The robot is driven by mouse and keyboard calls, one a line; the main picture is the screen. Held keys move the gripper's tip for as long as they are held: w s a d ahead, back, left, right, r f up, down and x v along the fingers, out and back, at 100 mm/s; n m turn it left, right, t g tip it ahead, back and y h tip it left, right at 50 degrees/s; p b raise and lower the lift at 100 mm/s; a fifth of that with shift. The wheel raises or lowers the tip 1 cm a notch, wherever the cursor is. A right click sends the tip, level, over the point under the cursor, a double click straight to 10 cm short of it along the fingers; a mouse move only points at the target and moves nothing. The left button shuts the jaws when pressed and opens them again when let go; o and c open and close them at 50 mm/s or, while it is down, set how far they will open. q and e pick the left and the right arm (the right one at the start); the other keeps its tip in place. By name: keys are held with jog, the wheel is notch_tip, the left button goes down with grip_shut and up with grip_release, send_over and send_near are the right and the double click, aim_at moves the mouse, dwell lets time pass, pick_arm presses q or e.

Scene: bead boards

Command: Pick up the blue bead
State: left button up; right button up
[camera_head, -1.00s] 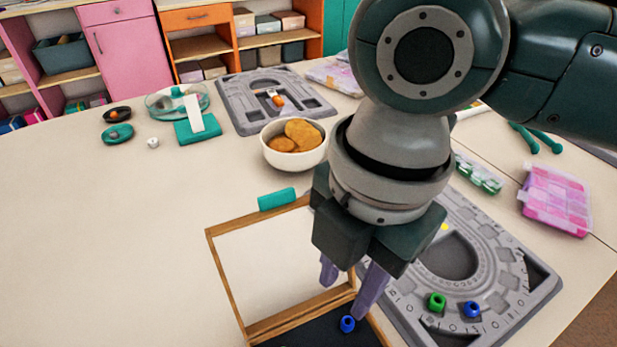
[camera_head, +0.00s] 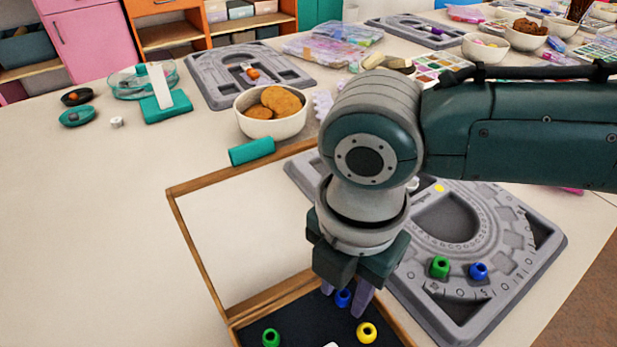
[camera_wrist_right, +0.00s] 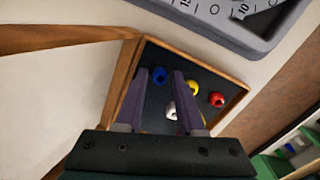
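A blue bead (camera_head: 343,298) lies in the dark tray of a wooden-framed box (camera_head: 238,334). It also shows in the right wrist view (camera_wrist_right: 159,75), between and just beyond the fingertips. My right gripper (camera_head: 346,299) points down over the tray with its purple fingers apart, one on each side of this bead. The fingers (camera_wrist_right: 160,82) hold nothing, and I cannot tell whether they touch the bead. A second blue bead (camera_head: 478,271) sits on the grey bead board (camera_head: 545,285) to the right. My left gripper is out of view.
Green (camera_head: 271,338), yellow (camera_head: 367,332), white (camera_wrist_right: 171,110) and red (camera_wrist_right: 217,99) beads share the tray. A green bead (camera_head: 439,267) sits on the board. A bowl of cookies (camera_head: 272,128) is farther back.

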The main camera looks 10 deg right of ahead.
jog(key=shift+f, duration=0.1)
jog(key=shift+c, duration=0.2)
grip_shut()
